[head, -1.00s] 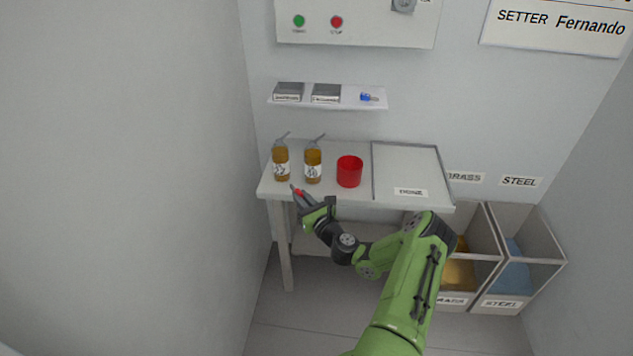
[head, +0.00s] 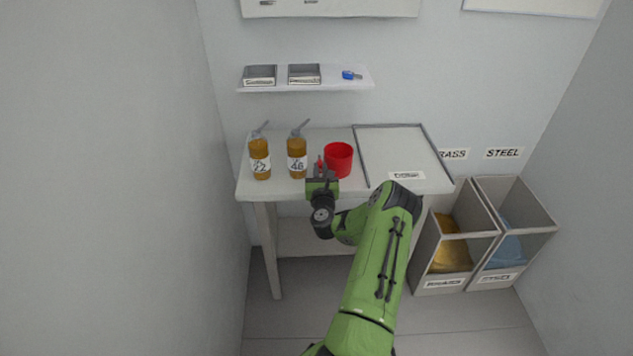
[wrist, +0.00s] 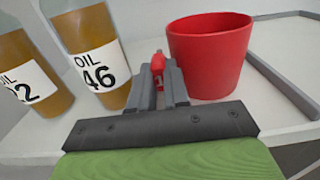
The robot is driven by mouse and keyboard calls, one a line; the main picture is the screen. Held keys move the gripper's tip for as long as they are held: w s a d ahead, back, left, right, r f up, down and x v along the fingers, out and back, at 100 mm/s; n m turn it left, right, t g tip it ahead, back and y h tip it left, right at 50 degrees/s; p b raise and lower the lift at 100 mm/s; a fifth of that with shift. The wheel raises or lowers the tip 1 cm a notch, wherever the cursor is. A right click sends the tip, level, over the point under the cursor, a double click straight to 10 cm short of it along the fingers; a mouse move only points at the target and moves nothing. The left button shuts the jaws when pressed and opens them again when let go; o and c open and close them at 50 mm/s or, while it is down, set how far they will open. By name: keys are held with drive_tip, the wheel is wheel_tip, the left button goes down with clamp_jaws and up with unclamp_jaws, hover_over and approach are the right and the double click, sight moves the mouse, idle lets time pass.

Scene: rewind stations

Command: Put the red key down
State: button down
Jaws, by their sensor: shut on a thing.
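The red key (wrist: 158,66) is between the fingers of my gripper (wrist: 160,82), which is shut on it. In the head view my gripper (head: 320,172) is over the front part of the bench top (head: 220,190), between the oil bottle marked 46 (head: 297,160) and the red cup (head: 338,160). In the wrist view the bottle (wrist: 98,70) is left of the fingers and the cup (wrist: 210,55) is close on the right. I cannot tell whether the key touches the bench top.
An oil bottle marked 22 (head: 260,160) stands at the left. A framed tray area (head: 395,148) fills the bench's right side. A shelf (head: 300,85) above holds two small boxes and a blue key (head: 352,75). Brass (head: 445,284) and steel (head: 500,279) bins stand right.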

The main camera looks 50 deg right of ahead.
wheel_tip(320, 180, down, 3)
drive_tip(key=shift+f+b, duration=0.1)
drive_tip(key=shift+b, duration=0.4)
drive_tip(key=shift+r, duration=0.2)
drive_tip(key=shift+f, duration=0.1)
drive_tip(key=c, duration=1.3)
unclamp_jaws()
